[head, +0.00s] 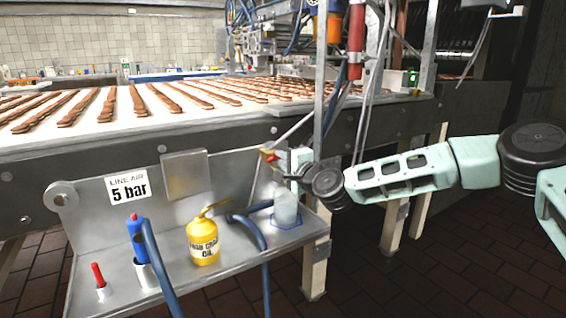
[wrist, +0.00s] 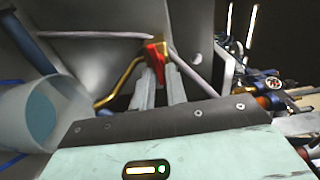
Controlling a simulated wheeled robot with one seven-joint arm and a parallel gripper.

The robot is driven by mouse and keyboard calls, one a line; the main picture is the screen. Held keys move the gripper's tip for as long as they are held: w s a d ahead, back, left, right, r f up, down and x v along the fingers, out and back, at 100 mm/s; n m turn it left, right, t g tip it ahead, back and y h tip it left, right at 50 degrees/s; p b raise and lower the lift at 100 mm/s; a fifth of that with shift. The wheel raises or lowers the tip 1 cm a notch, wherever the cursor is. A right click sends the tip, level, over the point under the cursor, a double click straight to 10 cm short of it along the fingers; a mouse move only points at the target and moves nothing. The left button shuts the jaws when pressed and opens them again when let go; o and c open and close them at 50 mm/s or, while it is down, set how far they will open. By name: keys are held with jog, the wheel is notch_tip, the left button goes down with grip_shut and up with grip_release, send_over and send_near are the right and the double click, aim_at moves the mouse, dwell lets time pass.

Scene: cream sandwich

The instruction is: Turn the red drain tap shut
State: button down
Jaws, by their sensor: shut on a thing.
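The red drain tap (head: 267,156) is a small red handle on a brass fitting, at the right end of the grey back panel. In the wrist view the red tap (wrist: 155,58) lies between the tips of my gripper's (wrist: 158,77) two grey fingers, with a bent brass pipe (wrist: 122,82) running down to its left. My gripper (head: 279,168) is shut on the tap's handle. It reaches in from the right in the head view, and my wrist hides part of the fitting there. How far the handle is turned is hard to tell.
A translucent cup (head: 286,208) stands on the shelf below the tap; it also shows close on the left in the wrist view (wrist: 42,118). A yellow oil can (head: 203,242), a blue hose (head: 157,265) and a red-topped piece (head: 99,277) stand further left. The conveyor (head: 140,127) runs above.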

jog(key=shift+f, duration=0.1)
dwell(0.5)
jog(key=c, duration=1.6)
grip_release()
jog(key=shift+o, duration=0.2)
jog(key=p+v, duration=0.2)
jog(key=v, duration=1.5)
jog(key=shift+s, duration=0.2)
jog(key=shift+d, duration=0.15)
